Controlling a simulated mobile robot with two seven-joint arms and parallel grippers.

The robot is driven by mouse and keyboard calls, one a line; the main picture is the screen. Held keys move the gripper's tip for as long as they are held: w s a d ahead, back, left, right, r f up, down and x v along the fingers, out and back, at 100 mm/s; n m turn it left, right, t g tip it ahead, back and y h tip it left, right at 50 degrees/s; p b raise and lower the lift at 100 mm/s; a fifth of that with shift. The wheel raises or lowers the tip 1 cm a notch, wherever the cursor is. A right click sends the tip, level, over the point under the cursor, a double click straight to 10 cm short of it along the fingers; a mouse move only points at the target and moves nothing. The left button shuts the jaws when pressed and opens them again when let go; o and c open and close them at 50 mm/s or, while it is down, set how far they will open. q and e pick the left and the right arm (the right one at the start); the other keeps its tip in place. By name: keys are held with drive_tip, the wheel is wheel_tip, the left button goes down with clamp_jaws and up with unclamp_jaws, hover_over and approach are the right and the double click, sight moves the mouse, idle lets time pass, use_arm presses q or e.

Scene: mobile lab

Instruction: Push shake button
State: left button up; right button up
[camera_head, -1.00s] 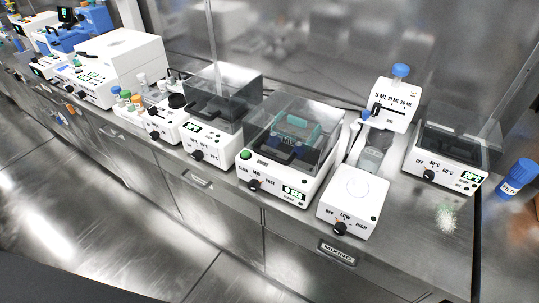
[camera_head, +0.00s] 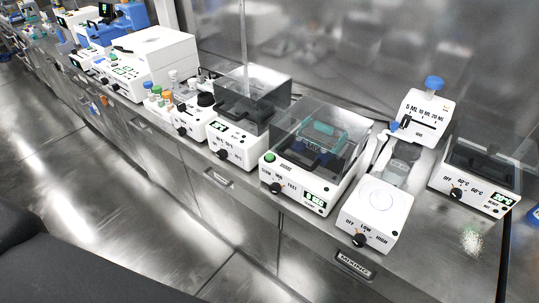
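The shaker (camera_head: 313,158) is a white machine with a clear box-shaped cover, standing on the steel bench right of the middle of the head view. A teal rack (camera_head: 322,137) sits under its cover. A green round button (camera_head: 269,157) is at the left end of its front. Below it are a black speed knob (camera_head: 275,188) with SLOW to FAST markings and a small lit green display (camera_head: 314,201). Neither of my grippers is in view.
A heater with a display (camera_head: 476,175) is at far right. A covered device (camera_head: 246,115) stands to its left. The floor (camera_head: 130,215) before the bench is clear.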

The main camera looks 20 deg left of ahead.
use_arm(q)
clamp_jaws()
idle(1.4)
